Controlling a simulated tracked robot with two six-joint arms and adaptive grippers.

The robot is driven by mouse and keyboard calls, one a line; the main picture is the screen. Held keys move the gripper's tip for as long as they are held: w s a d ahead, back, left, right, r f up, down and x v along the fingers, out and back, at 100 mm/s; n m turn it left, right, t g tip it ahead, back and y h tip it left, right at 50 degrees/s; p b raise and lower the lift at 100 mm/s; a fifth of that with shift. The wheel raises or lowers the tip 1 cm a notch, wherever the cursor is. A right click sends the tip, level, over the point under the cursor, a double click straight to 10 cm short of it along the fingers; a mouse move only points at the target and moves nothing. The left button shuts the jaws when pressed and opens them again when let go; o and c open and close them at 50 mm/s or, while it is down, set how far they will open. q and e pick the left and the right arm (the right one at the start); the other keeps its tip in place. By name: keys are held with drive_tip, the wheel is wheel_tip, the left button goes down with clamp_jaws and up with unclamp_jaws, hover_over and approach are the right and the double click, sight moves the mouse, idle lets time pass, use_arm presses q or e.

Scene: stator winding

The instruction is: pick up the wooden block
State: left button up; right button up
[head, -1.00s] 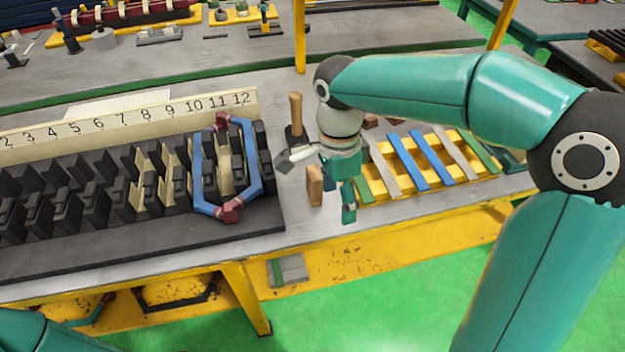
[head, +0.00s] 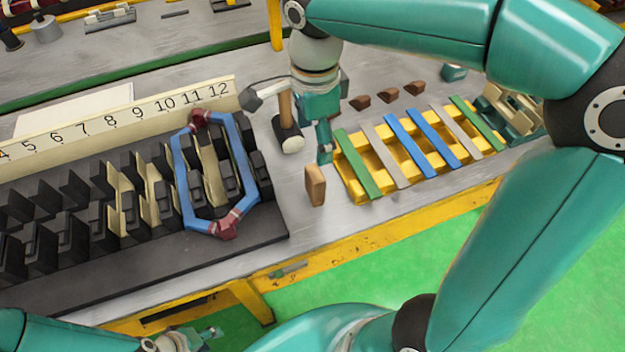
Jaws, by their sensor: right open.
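The small wooden block (head: 315,185) stands upright on the grey tabletop, between the black slotted stator and the yellow rack. My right gripper (head: 288,128) is open and empty, with its fingers spread wide. It is above and behind the block in the head view, apart from it. Its teal finger ends just above the block in the picture, and its grey finger points left. My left gripper (head: 190,340) shows only in part at the bottom edge, far from the block. I cannot tell whether its jaws are open.
A mallet (head: 287,139) stands behind the block, showing between my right fingers. The yellow rack (head: 349,178) with coloured strips is close on the right. The black stator (head: 150,262) with a blue coil (head: 183,190) is on the left. Bare tabletop lies around the block.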

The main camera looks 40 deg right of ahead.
sight(315, 173)
wheel_tip(315, 173, down, 9)
drive_tip(key=shift+d+r, duration=0.15)
drive_tip(key=shift+f+p, duration=0.3)
drive_tip(key=shift+f, duration=2.4)
clamp_jaws()
